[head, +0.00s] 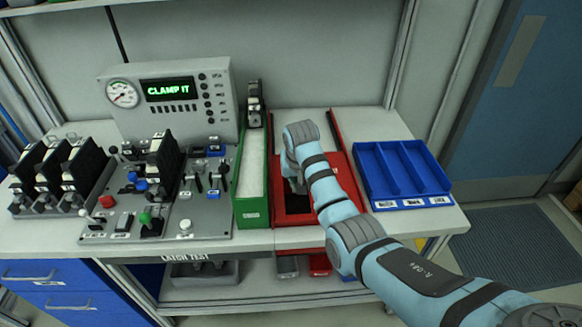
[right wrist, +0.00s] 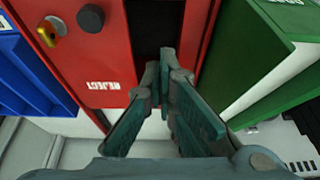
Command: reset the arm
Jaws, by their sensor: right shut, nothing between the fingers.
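My right arm reaches in from the lower right in the head view, and its right gripper (head: 296,186) is over the red reject box (head: 292,219), partly hidden by my wrist. In the right wrist view the right gripper's fingers (right wrist: 166,66) meet at the tips with nothing between them. They are in front of a dark opening in the red box (right wrist: 100,68), which bears the word REJECT. My left gripper is not in view.
A green bin (head: 251,205) stands left of the red box, a blue divided tray (head: 402,172) to its right. Further left are the latch test panel (head: 199,213), black clamp units (head: 83,174) and a console (head: 221,101) reading CLAMP IT. Bench space behind the blue tray is clear.

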